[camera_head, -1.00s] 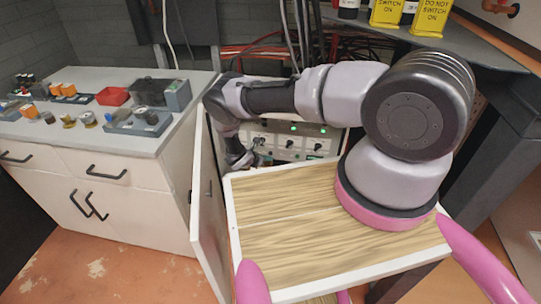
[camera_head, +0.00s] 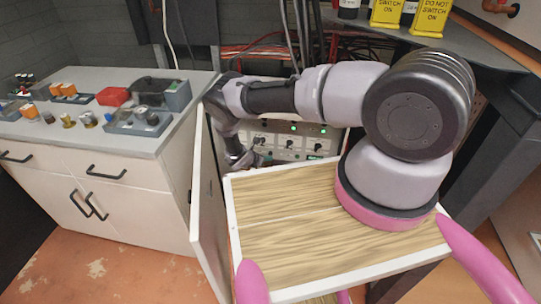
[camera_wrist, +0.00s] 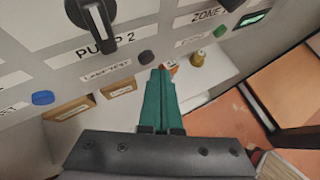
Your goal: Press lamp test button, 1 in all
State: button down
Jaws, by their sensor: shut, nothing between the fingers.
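The control panel (camera_head: 290,140) shows behind my arm in the head view. In the wrist view, the lamp test button (camera_wrist: 146,58) is a small dark round button beside its white label (camera_wrist: 105,72), below the PUMP 2 knob (camera_wrist: 97,24). My gripper (camera_wrist: 160,71) has green fingers that are shut together and hold nothing. Its tips are just below and right of the button in the picture. I cannot tell whether they touch the panel. In the head view my arm hides part of the panel, and the fingertips are too small to make out.
A blue button (camera_wrist: 43,98) and a brass knob (camera_wrist: 197,58) are on the panel at either side. An orange part is partly hidden behind the fingertips. An open white door (camera_head: 207,205) stands left of the panel. A counter (camera_head: 85,145) with small parts is farther left.

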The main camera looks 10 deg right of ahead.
jog(key=shift+w, duration=0.1)
jog(key=shift+w+d, duration=0.2)
jog(key=shift+w, duration=0.1)
jog(key=shift+w+d, duration=0.1)
jog(key=shift+w, duration=0.25)
dwell(0.5)
jog(key=shift+s, duration=0.1)
jog(key=shift+s+a, duration=0.25)
jog(key=shift+s, duration=0.35)
jog(key=shift+s+a, duration=0.3)
jog(key=shift+s, duration=0.5)
jog(key=shift+s+a, duration=0.35)
jog(key=shift+s, duration=0.4)
jog(key=shift+s+a, duration=0.3)
jog(key=shift+s, duration=0.5)
jog(key=shift+s, duration=0.1)
